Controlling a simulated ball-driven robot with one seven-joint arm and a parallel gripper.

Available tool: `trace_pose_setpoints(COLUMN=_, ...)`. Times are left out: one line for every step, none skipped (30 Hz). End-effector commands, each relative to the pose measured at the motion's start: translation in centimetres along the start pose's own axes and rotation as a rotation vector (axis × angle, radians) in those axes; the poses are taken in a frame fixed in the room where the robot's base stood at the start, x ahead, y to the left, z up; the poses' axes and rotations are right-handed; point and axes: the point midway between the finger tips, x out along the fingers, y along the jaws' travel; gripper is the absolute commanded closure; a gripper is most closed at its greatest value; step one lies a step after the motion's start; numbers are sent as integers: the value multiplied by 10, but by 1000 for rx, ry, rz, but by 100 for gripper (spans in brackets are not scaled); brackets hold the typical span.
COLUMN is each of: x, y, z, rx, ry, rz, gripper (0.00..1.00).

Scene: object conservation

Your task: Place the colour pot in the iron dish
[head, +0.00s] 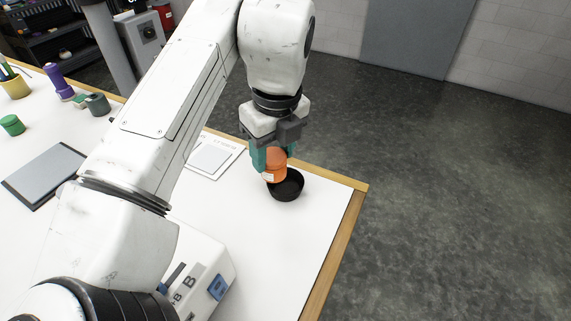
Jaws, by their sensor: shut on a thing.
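The colour pot (276,171), a small orange jar with a pale label, is held between the teal fingers of my gripper (272,160). My gripper points down and is shut on it. The iron dish (289,191), a round black bowl, sits on the white table near its right corner. The pot overlaps the dish's left and rear part in the picture. I cannot tell whether the pot's bottom touches the dish or hangs above it.
The white table (262,243) has a wooden edge at right. A white card (211,158) lies behind my arm. A dark grey tablet-like panel (45,174), a green pot (12,125), a purple item (60,88) and a yellow pen cup (15,88) are at left. A white box (206,272) stands in front.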

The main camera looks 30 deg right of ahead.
Motion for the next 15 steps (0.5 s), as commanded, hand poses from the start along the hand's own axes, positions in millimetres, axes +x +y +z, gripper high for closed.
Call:
trace_pose_setpoints(x=8, y=-8, z=0, rx=1, ry=2, rz=0, gripper=82)
trace_pose_setpoints(x=12, y=-11, z=0, rx=0, ry=1, rz=-1, gripper=82)
trace_pose_setpoints(x=17, y=-14, z=0, rx=1, ry=1, rz=0, gripper=82)
trace_pose_setpoints(x=20, y=-17, z=0, rx=1, ry=1, rz=0, gripper=82)
trace_pose_setpoints(x=22, y=-19, z=0, rx=1, ry=1, rz=-1, gripper=82)
trace_pose_setpoints(x=25, y=-21, z=0, rx=0, ry=0, rz=-1, gripper=82)
trace_pose_setpoints(x=26, y=-22, z=1, rx=0, ry=0, rz=-1, gripper=82)
trace_pose_setpoints(x=28, y=-23, z=1, rx=-1, ry=-1, rz=-1, gripper=82)
trace_pose_setpoints(x=29, y=-24, z=1, rx=-1, ry=-1, rz=0, gripper=82)
trace_pose_setpoints(x=30, y=-25, z=1, rx=-1, ry=-1, rz=0, gripper=82)
trace_pose_setpoints(x=32, y=-26, z=1, rx=-1, ry=0, rz=0, gripper=82)
trace_pose_setpoints(x=35, y=-29, z=0, rx=0, ry=0, rz=0, gripper=82)
trace_pose_setpoints(x=38, y=-31, z=0, rx=0, ry=0, rz=0, gripper=82)
trace_pose_setpoints(x=40, y=-34, z=0, rx=1, ry=0, rz=-1, gripper=82)
trace_pose_setpoints(x=46, y=-32, z=-1, rx=-2, ry=2, rz=0, gripper=82)
